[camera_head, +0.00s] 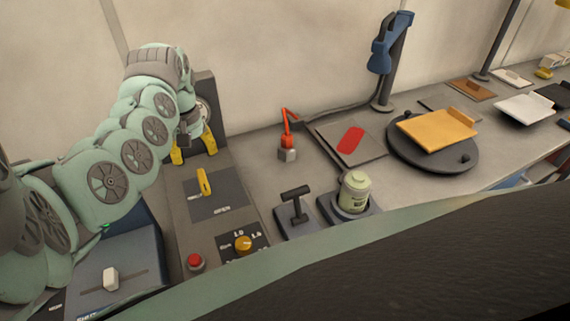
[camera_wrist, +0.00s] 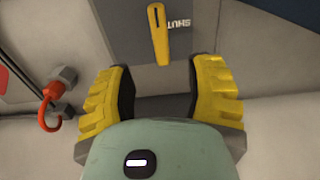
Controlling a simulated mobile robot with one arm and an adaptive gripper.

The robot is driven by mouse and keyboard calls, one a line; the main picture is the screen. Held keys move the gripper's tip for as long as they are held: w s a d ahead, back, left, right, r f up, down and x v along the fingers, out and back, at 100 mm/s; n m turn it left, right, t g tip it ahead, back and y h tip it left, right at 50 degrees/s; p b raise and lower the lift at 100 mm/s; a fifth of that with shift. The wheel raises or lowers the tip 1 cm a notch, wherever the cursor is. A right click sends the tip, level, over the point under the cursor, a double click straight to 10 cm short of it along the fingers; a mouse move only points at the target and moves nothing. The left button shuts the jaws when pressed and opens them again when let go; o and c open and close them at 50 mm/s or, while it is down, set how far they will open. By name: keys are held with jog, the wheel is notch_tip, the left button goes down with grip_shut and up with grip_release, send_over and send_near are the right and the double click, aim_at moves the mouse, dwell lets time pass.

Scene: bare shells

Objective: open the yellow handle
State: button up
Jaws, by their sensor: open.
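The yellow handle (camera_head: 203,182) is a short bar on a dark grey plate (camera_head: 228,204) set in the grey console, with lettering at the plate's near edge. In the wrist view the handle (camera_wrist: 159,38) points down the picture between and beyond my fingertips, beside the word SHUT. My gripper (camera_head: 194,152) is behind the handle in the head view, above the console's far end, with its yellow fingers apart. The wrist view shows my gripper (camera_wrist: 160,75) open with nothing between the fingers. The handle is apart from both fingers.
A red button (camera_head: 195,262), yellow knob (camera_head: 243,243) and black T-lever (camera_head: 295,203) lie nearer on the console and bench. A pale jar (camera_head: 354,192) stands right. A red hook (camera_head: 287,135) on a grey block is right of my gripper. A grey upright (camera_head: 206,92) stands behind it.

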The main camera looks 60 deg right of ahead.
jog(key=shift+r, duration=1.5)
